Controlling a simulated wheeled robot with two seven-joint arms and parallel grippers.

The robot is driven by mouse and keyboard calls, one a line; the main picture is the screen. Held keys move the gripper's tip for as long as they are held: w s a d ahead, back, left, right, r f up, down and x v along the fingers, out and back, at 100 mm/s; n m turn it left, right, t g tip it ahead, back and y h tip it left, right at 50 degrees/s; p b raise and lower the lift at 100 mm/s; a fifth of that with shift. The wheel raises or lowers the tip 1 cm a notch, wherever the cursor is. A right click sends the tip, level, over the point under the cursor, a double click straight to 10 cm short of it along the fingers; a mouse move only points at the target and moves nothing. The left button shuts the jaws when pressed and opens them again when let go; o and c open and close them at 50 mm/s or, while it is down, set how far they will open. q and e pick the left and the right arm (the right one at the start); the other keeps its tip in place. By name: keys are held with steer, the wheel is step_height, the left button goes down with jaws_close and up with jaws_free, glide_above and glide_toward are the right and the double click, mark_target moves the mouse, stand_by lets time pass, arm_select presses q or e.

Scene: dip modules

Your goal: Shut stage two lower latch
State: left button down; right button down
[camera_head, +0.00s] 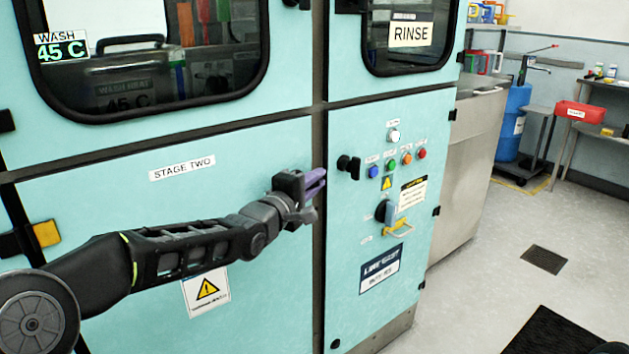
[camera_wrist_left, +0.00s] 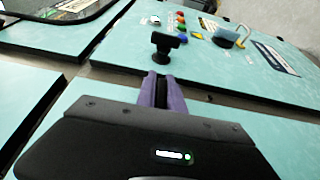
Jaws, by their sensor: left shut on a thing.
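The STAGE TWO door (camera_head: 110,220) is a flat turquoise panel at lower left and looks flush in its frame. My left gripper (camera_head: 318,183) is at this door's right edge, by the dark gap next to the control panel. Its purple fingers (camera_wrist_left: 163,90) are shut on a dark piece, which I take for the stage two lower latch. Fingers and hand hide nearly all of the latch, so its angle cannot be told. A separate black T-shaped handle (camera_head: 349,166) stands on the control panel just beyond the fingertips; it also shows in the wrist view (camera_wrist_left: 166,44). My right gripper is not in view.
The control panel (camera_head: 345,260) carries coloured buttons (camera_head: 390,165) and a switch with a yellow padlock-like loop (camera_head: 399,228). Windowed upper doors stand above. Open floor (camera_head: 480,270) with a dark mat (camera_head: 565,335) lies at right; a blue drum (camera_head: 513,122) stands farther back.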

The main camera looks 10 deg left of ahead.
arm_select(q)
steer(key=shift+a, duration=0.3)
